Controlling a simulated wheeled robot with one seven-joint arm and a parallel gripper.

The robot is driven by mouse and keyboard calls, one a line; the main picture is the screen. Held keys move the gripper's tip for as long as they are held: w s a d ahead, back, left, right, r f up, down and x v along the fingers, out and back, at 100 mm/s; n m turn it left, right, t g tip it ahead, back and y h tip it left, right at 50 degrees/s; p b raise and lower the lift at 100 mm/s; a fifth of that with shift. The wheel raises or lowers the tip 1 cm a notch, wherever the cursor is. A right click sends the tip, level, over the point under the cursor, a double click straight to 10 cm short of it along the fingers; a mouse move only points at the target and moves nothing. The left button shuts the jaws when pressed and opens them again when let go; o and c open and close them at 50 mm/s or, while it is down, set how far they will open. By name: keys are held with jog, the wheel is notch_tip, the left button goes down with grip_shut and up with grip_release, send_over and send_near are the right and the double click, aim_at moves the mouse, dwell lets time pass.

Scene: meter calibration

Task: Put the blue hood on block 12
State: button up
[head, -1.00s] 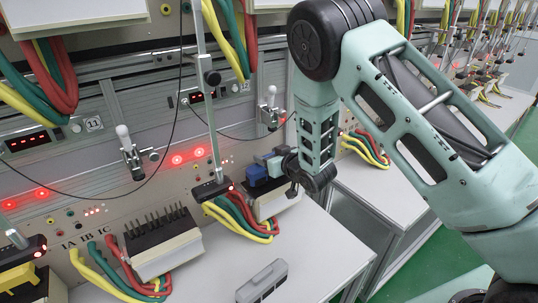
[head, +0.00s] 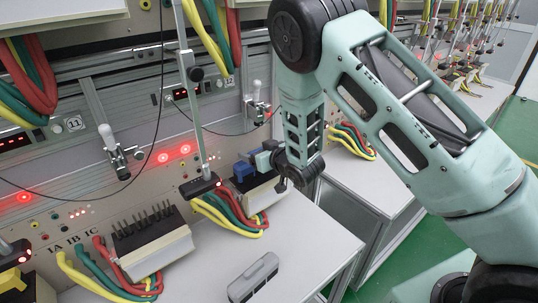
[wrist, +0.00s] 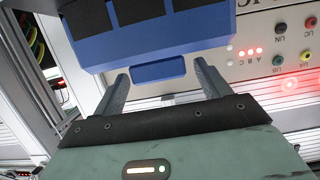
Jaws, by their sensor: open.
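The blue hood (head: 244,172) is at the left end of block 12 (head: 264,196), under the number 12 label. I cannot tell whether it is fully seated. The hood (wrist: 150,35) fills the top of the wrist view, with dark square patches on its face and a small blue tab low in the middle. My gripper (head: 262,160) is right beside the hood in the head view, partly hidden by my arm. In the wrist view my gripper (wrist: 161,72) is open, with its fingers on either side of the tab and nothing clamped between them.
Block 11 (head: 152,243) stands uncovered with its pins showing. A grey case (head: 253,278) lies on the white table (head: 205,275). A vertical rod (head: 197,110) and yellow, green and red cables (head: 235,212) are close to block 12.

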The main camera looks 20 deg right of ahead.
jog(key=b+v, duration=0.2)
jog(key=v, duration=0.9)
jog(key=s+a+r+n+g+h, duration=0.1)
jog(key=s+a+r+g, duration=0.2)
jog(key=s+a+g, duration=0.85)
jog(key=s+d+r+n+g+h, duration=0.1)
jog(key=s+r, duration=0.1)
jog(key=s, duration=0.8)
jog(key=s+r+n+g+h, duration=0.1)
jog(key=s+r+n+h, duration=0.1)
jog(key=s, duration=0.8)
jog(key=shift+s+d+r, duration=0.25)
jog(key=shift+d+r, duration=0.15)
jog(key=shift+r, duration=0.25)
jog(key=shift+r+p, duration=0.1)
jog(key=shift+p, duration=0.2)
jog(key=shift+r+p, duration=0.75)
jog(key=shift+p, duration=0.05)
